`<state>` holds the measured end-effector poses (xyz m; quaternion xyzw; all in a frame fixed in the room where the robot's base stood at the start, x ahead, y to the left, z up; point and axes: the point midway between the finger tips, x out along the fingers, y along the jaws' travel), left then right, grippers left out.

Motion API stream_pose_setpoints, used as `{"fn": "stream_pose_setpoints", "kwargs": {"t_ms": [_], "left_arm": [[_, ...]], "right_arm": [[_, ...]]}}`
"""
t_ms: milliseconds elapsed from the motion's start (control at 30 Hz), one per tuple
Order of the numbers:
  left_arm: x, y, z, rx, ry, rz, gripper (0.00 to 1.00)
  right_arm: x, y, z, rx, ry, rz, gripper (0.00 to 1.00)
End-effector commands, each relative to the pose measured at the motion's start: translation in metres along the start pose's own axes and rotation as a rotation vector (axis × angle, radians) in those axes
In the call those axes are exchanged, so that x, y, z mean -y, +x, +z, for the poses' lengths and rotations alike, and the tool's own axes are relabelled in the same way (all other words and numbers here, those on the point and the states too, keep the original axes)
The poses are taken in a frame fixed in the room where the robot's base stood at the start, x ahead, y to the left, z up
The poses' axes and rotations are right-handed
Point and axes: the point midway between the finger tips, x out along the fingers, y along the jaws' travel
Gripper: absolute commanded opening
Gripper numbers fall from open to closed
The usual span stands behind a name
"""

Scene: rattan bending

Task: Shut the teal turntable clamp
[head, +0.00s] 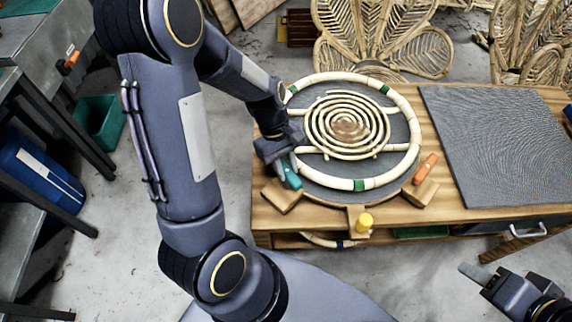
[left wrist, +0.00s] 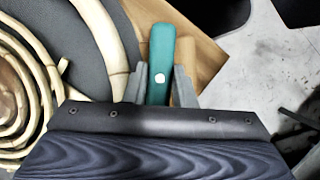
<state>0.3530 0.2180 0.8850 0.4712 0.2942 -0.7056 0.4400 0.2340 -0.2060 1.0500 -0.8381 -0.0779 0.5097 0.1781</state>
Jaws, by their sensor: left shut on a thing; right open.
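The teal clamp (head: 291,176) sits at the left front edge of the round turntable (head: 330,180) on the wooden bench. It also shows in the left wrist view (left wrist: 161,60), its lever between my two fingers. My left gripper (head: 284,160) is shut on this teal lever; the arm hides part of the clamp in the head view. The turntable bears a pale rattan ring (head: 402,155) with green bands and a rattan spiral (head: 347,122). My right gripper (head: 480,272) is at the lower right, open, away from the bench.
A grey mat (head: 500,140) covers the bench's right side. Woven rattan chair backs (head: 375,35) stand behind the bench.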

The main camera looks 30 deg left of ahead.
Motion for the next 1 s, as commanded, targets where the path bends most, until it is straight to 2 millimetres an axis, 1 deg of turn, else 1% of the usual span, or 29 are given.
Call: {"fn": "stream_pose_setpoints", "kwargs": {"t_ms": [400, 1000], "left_arm": [[-0.0022, -0.0006, 0.0010, 0.000, 0.365, -0.151, 0.01], [-0.0042, 0.0005, 0.0021, -0.001, 0.891, -0.368, 0.01]], "right_arm": [[0.0031, -0.0068, -0.0034, 0.000, 0.000, 0.000, 0.48], [0.0033, -0.0072, -0.0037, 0.000, 0.000, 0.000, 0.48]]}}
